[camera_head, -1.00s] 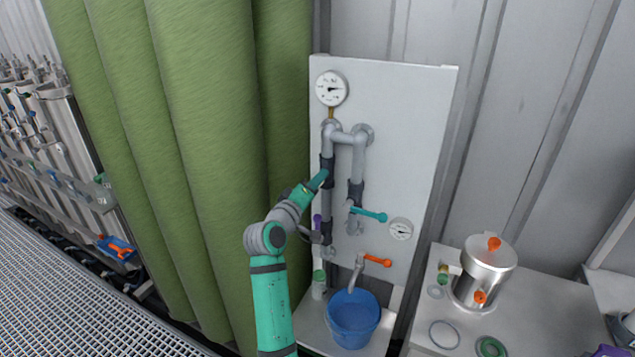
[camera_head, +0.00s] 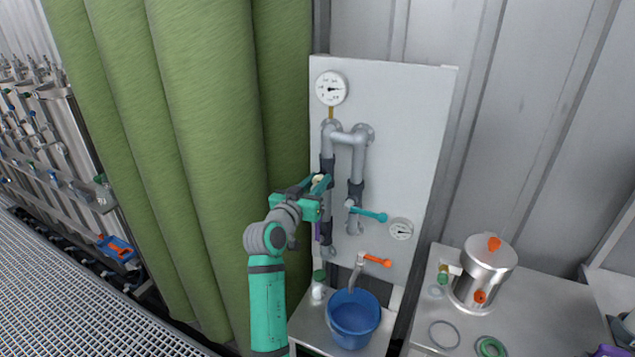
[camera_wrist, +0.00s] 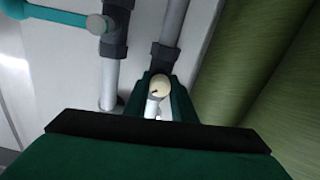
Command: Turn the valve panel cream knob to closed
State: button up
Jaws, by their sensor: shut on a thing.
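The valve panel (camera_head: 405,120) is a white upright board with grey pipes. The cream knob (camera_head: 319,180) sits on the left pipe, mostly covered by my gripper in the head view. In the wrist view the cream knob (camera_wrist: 161,86) shows as a round cream end with a small dark mark, between my fingers. My gripper (camera_head: 319,184) is shut on it, at the left pipe; its fingers also show in the wrist view (camera_wrist: 160,100). The knob's angle is hard to read.
A teal lever (camera_head: 370,215) is on the right pipe, with an orange lever tap (camera_head: 375,260) below. A blue bucket (camera_head: 353,318) stands under the tap. Gauges (camera_head: 332,88) are on the panel. Green rolls (camera_head: 205,130) stand close on the left.

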jog(key=m, duration=0.4)
jog(key=shift+a, duration=0.1)
jog(key=shift+m, duration=1.8)
jog(key=o, duration=1.1)
jog(key=shift+c, duration=0.2)
jog(key=v, duration=1)
jog(key=shift+s, duration=0.45)
